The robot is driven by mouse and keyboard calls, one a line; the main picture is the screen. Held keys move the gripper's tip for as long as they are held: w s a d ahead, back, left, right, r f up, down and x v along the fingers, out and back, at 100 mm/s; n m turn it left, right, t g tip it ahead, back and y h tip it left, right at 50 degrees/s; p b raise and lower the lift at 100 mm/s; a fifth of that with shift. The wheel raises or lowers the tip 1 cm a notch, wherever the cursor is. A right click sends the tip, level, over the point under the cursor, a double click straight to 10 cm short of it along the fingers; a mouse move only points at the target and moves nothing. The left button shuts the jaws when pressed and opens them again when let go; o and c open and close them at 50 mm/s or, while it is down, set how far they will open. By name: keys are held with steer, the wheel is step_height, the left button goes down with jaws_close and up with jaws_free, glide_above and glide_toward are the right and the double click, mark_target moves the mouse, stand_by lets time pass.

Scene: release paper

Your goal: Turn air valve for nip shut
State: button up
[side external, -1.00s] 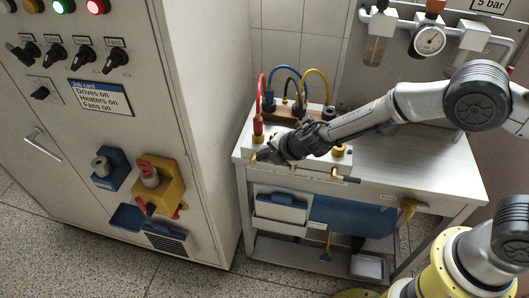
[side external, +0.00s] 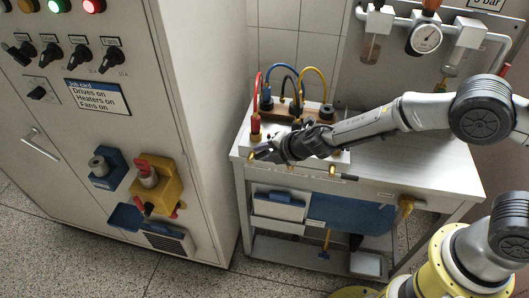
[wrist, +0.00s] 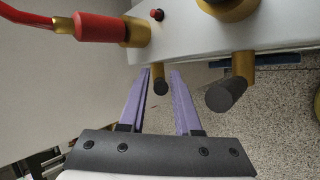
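A pale manifold block on the bench carries brass valves on its front face. In the wrist view, one brass valve with a short dark handle (wrist: 160,85) shows between my gripper's purple fingertips (wrist: 161,72). The fingers are apart and I see no contact with it. A second brass valve with a thicker dark handle (wrist: 228,92) is just right of the fingers; a dark-handled valve (side external: 336,172) also shows in the side view. My gripper (side external: 262,150) is at the block's left front there and hides part of it. No label naming the nip valve is readable.
A red hose connector (wrist: 100,28) is close above left of the fingers. Coloured hoses (side external: 313,74) loop over the block. A tall grey cabinet (side external: 190,120) stands left of the bench. The bench top (side external: 425,165) is clear to the right.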

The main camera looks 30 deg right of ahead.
steer(key=shift+o, duration=1)
steer(key=shift+s, duration=0.1)
steer(key=v, duration=1.3)
steer(key=shift+s+r, duration=0.2)
steer(key=shift+r, duration=0.1)
steer(key=shift+d, duration=0.1)
